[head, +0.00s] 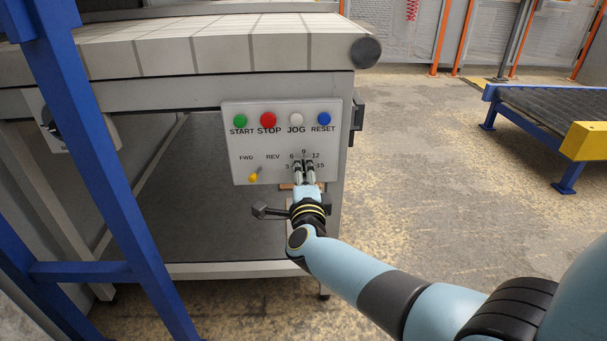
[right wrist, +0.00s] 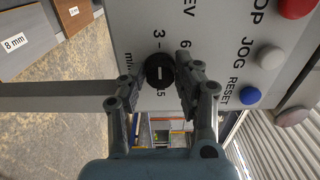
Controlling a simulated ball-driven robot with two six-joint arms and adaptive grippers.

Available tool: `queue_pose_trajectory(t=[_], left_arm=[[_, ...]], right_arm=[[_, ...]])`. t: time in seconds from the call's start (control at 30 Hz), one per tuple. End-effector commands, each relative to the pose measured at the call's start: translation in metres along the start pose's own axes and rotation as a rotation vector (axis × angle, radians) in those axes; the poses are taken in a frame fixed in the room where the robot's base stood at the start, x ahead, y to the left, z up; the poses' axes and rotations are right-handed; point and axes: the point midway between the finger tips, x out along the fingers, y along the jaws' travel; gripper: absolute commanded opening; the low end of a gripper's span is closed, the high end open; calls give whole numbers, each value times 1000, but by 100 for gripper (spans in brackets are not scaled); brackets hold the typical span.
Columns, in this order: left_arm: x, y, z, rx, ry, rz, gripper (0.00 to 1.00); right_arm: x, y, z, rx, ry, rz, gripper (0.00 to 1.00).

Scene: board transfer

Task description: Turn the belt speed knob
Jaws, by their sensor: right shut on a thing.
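The belt speed knob (right wrist: 160,72) is black and round with a white bar on it, seen in the right wrist view. It sits on the control panel (head: 250,143) in a scale with 3, 6, 9, 12 and 15 in the head view. My right gripper (head: 304,164) is at the panel's lower right. In the right wrist view its two fingers (right wrist: 158,78) stand on either side of the knob, shut on it. My left gripper is in neither view.
The panel has START, STOP (head: 268,120), JOG and RESET buttons above the scale. A blue frame (head: 110,170) stands at left. A roller conveyor (head: 550,108) is at right; floor between is clear.

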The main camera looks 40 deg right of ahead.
Motion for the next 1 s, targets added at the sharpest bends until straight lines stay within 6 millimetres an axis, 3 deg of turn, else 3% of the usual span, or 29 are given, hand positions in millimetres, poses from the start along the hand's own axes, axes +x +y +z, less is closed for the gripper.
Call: queue_pose_trajectory(t=[0.1,0.13,0.27,0.63,1.0], left_arm=[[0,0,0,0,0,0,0],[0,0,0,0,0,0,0],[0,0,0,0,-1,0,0],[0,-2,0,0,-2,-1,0],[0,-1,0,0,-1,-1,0]], right_arm=[[0,1,1,-1,-2,2,0],[0,1,1,-1,-2,2,36],[0,0,1,0,-2,2,53],[-7,1,0,0,-1,2,55],[-83,1,0,1,0,4,55]])
